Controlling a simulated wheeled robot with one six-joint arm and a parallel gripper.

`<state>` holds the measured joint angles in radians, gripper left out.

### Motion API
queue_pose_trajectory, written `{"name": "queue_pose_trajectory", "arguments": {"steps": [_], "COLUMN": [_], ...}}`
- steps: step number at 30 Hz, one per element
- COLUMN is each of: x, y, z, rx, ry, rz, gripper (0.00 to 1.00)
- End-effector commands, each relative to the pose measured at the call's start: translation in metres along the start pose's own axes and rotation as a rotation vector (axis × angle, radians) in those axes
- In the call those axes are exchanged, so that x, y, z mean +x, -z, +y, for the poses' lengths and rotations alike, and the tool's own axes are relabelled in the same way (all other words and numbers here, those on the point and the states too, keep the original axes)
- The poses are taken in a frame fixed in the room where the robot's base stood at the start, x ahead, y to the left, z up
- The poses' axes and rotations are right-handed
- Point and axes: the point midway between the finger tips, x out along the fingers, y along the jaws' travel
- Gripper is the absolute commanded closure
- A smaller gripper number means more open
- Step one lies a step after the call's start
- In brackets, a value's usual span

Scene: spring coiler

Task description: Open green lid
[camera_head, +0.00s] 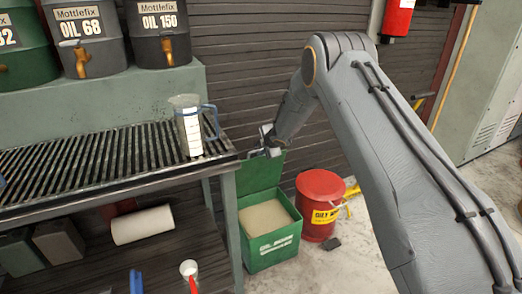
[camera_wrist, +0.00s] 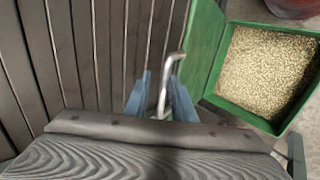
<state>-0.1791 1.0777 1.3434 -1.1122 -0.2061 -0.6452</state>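The green box (camera_head: 270,246) stands on the floor right of the workbench, filled with pale granules. Its green lid (camera_head: 259,173) is raised, roughly upright at the back of the box. In the wrist view the lid (camera_wrist: 203,42) stands left of the open box (camera_wrist: 222,80). My gripper (camera_head: 270,143) is at the lid's upper edge. Its blue-grey fingers (camera_wrist: 160,88) are apart, with a bent metal handle (camera_wrist: 163,92) between them. A gap shows between the left finger and the handle; contact on the right cannot be told.
A red oily-waste can (camera_head: 320,205) stands close right of the box. The slatted workbench (camera_head: 95,155) with a clear jug (camera_head: 188,125) is at left. A shutter wall (camera_head: 245,60) rises behind.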

Motion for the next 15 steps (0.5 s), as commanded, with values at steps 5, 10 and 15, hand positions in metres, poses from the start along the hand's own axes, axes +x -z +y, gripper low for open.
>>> {"name": "queue_pose_trajectory", "arguments": {"steps": [5,10,15], "x": [0.003,-0.003,-0.028], "y": [0.002,0.004,0.003], "z": [-0.007,-0.007,-0.003], "rx": [0.0,-0.001,0.0], "ry": [0.01,0.01,0.005], "rz": [0.001,0.004,0.003], "gripper": [0.72,0.72,0.72]}}
